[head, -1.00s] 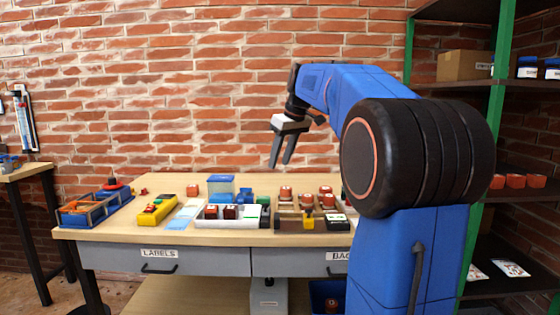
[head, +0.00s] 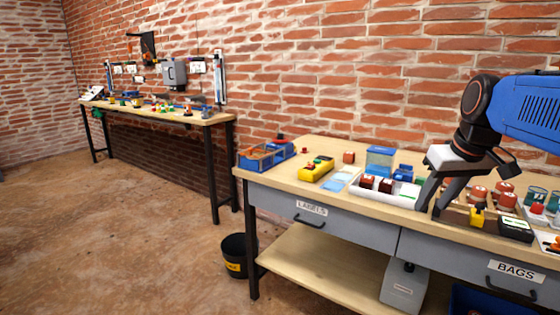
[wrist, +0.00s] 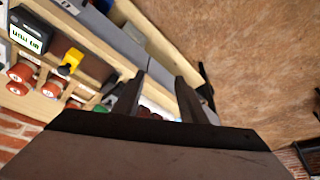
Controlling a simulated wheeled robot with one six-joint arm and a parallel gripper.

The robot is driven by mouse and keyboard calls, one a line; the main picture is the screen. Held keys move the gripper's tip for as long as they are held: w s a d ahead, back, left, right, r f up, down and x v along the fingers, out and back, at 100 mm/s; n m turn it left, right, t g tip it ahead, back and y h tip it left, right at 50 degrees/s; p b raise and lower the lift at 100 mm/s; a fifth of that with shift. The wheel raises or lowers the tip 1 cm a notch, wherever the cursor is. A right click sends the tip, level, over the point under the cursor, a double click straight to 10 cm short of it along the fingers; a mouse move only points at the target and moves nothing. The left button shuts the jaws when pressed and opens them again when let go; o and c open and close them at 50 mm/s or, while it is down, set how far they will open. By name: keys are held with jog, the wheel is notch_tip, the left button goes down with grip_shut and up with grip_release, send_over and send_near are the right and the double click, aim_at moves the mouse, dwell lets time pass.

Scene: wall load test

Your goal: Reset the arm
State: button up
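In the wrist view the fingers (wrist: 158,85) also show a gap, with the bench edge and floor beyond. My blue arm enters from the right edge. The bench holds a blue crate (head: 258,160), a yellow device (head: 316,169), a blue clear-sided box (head: 380,160) and red-capped jars (head: 507,202). The fingers hide part of the bench top.
Drawers labelled LABELS (head: 310,209) and BAGS (head: 514,271) front the bench. A black bin (head: 236,256) stands by its left leg. A second table (head: 160,112) stands against the wall at the back left. The floor (head: 120,220) at the left is open.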

jog(key=s+a+f, duration=0.3)
jog(key=s+f, duration=0.6)
jog(key=s+a+f, duration=0.3)
jog(key=s+f, duration=0.5)
jog(key=f, duration=0.1)
jog(key=shift+s+a+m, duration=0.25)
jog(key=shift+s+m, duration=0.1)
jog(key=shift+m, duration=0.05)
